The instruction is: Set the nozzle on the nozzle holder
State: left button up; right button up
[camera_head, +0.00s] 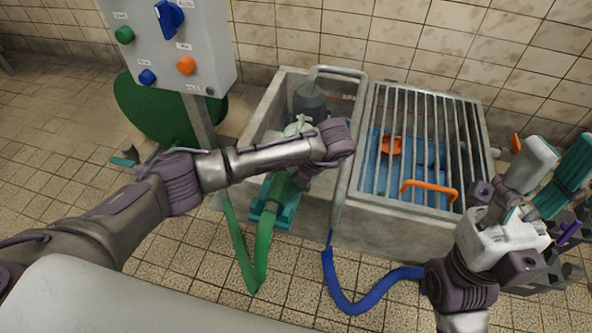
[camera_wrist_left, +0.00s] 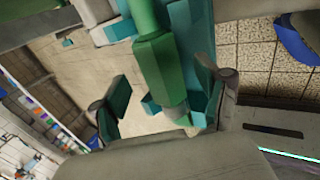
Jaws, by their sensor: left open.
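The green nozzle (camera_head: 283,188), with its green hose (camera_head: 262,240) hanging below, is at the teal holder (camera_head: 290,215) on the front wall of the basin. In the left wrist view the nozzle (camera_wrist_left: 158,72) runs between the two fingers of my left gripper (camera_wrist_left: 162,92), with gaps to the fingers. The teal holder (camera_wrist_left: 199,40) shows right beside and behind it. I cannot tell whether the nozzle is fully seated. My left wrist hides part of both in the head view. My right gripper (camera_head: 556,168) is open and empty at the right.
A concrete basin (camera_head: 262,118) holds a grey pump (camera_head: 310,100). A metal grate (camera_head: 425,140) with an orange handle (camera_head: 430,190) covers the right side. A control panel (camera_head: 172,45) stands at the left. A blue hose (camera_head: 345,298) lies on the floor.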

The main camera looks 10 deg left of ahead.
pick_arm(q)
jog(key=v, duration=1)
jog(key=shift+r, duration=0.15)
jog(key=shift+d, duration=0.1)
